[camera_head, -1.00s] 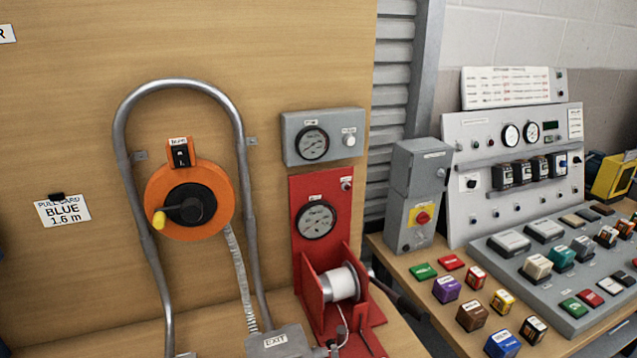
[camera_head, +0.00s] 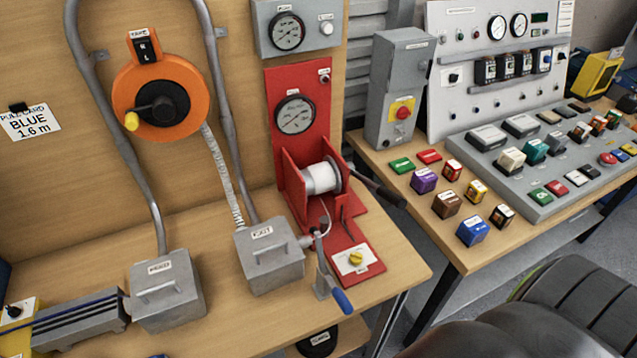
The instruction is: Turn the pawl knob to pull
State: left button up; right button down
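The label is too small to read. Behind it on the red winch is a drum (camera_head: 321,178) wound with white line, with a dark crank handle (camera_head: 378,188) reaching out to the right. A round gauge (camera_head: 295,115) sits on the red back plate above. Neither gripper shows its fingers.
A grey EXIT box (camera_head: 268,258) and a blue-handled clamp (camera_head: 342,300) stand just left of the knob plate. An orange reel (camera_head: 160,105) hangs on the board. Several coloured blocks lie on the right bench near a grey console (camera_head: 520,150).

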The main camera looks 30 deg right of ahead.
aim_at(356, 259)
jog(key=z, duration=0.4)
jog(key=k+z, duration=0.15)
jog(key=z, duration=0.25)
jog(key=k+z, duration=0.1)
jog(key=z, duration=0.3)
jog(key=l+u, duration=0.25)
jog(key=l, duration=0.45)
jog(key=l+u, duration=0.3)
jog(key=l, duration=0.4)
